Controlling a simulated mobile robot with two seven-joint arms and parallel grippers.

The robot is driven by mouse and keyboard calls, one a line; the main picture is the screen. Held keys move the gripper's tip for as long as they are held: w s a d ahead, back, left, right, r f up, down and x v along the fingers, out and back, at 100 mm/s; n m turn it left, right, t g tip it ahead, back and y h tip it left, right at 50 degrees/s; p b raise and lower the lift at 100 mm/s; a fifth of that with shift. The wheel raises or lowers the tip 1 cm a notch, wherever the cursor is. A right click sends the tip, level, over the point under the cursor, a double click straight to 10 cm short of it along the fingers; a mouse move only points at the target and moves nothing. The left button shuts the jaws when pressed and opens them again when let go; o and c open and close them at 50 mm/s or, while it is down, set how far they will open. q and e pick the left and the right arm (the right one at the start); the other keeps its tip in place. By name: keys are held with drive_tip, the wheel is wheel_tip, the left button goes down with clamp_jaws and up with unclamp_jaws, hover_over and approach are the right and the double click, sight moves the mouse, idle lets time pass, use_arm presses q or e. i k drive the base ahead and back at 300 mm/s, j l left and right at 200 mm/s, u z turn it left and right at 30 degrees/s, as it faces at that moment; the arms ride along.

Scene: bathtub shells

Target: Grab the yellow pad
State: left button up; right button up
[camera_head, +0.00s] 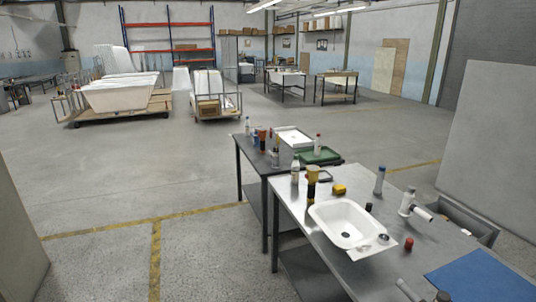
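The yellow pad (339,189) is small and lies on the metal workbench (290,200) on the right. It rests near the bench's far end, just behind the white basin (326,208). An orange-topped container (313,174) and a white bottle (295,172) stand to its left. Nothing covers the pad from this view. Neither of my grippers shows in the head view.
A grey and white tool (407,203), a blue-grey bottle (379,181) and a blue mat (470,276) are on the same bench. A second bench behind holds a green tray (318,155). Open floor (130,190) lies left. Bathtub shells (125,95) stand farther back.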

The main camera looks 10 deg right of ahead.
sight(339, 189)
drive_tip(key=i+j+z, duration=0.75)
drive_tip(key=i+j, duration=0.05)
drive_tip(key=i, duration=0.05)
